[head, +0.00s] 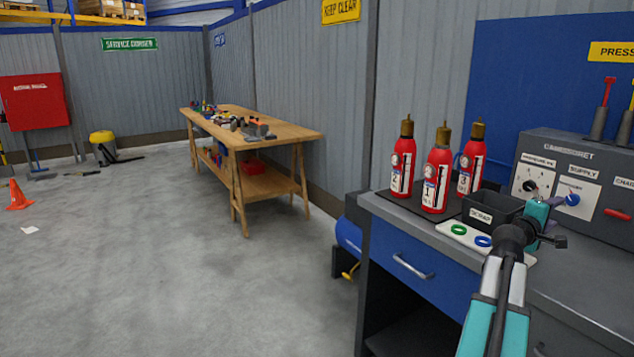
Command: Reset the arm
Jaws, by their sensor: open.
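My arm rises from the bottom right, and my gripper (548,222) is at its end, above the bench top in front of the grey control box (570,152). The jaws are small and partly hidden by the wrist, but they look open, and I see nothing held in them. The gripper is just right of the black scrap bin (488,212) and the white plate with a green ring (459,230) and a blue ring (484,241). Three red extinguishers, numbered 2 (402,168), 1 (436,178) and 3 (470,165), stand upright on a dark mat left of the bin.
The control box has knobs, a red handle (617,214) and upright levers on top. A blue drawer (415,268) is below the bench top. A wooden workbench (290,131) with tools stands behind. An orange cone (18,195) is at the far left. The concrete floor between is mostly clear.

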